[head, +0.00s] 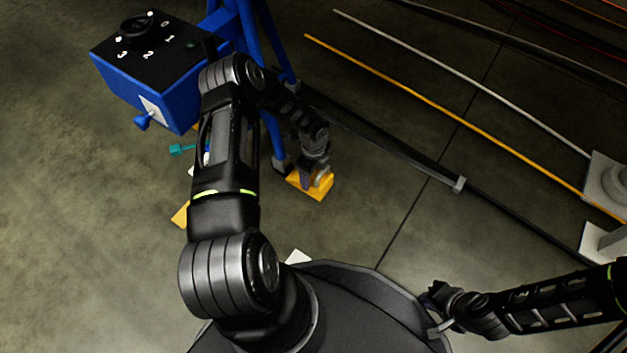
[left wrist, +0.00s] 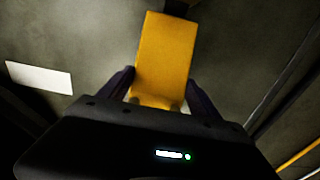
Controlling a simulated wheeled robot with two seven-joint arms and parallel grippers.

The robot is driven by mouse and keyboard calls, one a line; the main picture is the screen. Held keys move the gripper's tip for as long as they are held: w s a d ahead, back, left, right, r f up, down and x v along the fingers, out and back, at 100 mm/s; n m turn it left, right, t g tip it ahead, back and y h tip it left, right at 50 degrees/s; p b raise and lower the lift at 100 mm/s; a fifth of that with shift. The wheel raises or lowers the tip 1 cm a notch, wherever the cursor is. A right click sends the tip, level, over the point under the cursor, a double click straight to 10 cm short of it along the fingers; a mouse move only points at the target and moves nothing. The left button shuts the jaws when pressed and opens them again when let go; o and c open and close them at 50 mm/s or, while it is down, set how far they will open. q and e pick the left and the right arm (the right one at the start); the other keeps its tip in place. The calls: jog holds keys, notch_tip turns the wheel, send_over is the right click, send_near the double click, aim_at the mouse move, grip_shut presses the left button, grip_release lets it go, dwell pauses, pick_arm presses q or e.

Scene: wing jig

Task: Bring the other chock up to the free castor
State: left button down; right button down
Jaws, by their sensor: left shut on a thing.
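A yellow chock (head: 322,187) is on or close to the floor at the foot of the blue stand (head: 272,133). My left gripper (head: 312,173) is shut on it from above. In the left wrist view the chock (left wrist: 165,55) sits between the two dark fingers and points away from the palm. A grey castor or foot (head: 281,163) of the stand is just left of the chock; I cannot tell if they touch. Another yellow piece (head: 181,214), possibly a chock, is mostly hidden behind my left arm. My right gripper (head: 437,313) is at the lower right, its fingers unclear.
A blue control box (head: 150,75) with a black dial is on the stand at the upper left. A dark bar (head: 390,153) runs along the floor to the right. White and yellow rods and pale bases (head: 606,180) lie beyond. A white sheet (left wrist: 38,77) is on the floor.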

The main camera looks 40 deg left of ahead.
aim_at(314, 175)
pick_arm(q)
jog(key=shift+f+b, duration=0.6)
jog(key=shift+f, duration=1.25)
jog(key=shift+f, duration=0.15)
jog(key=shift+c, duration=0.7)
grip_release()
jog(key=shift+r, duration=0.6)
notch_tip(314, 175, up, 11)
jog(key=p, duration=0.5)
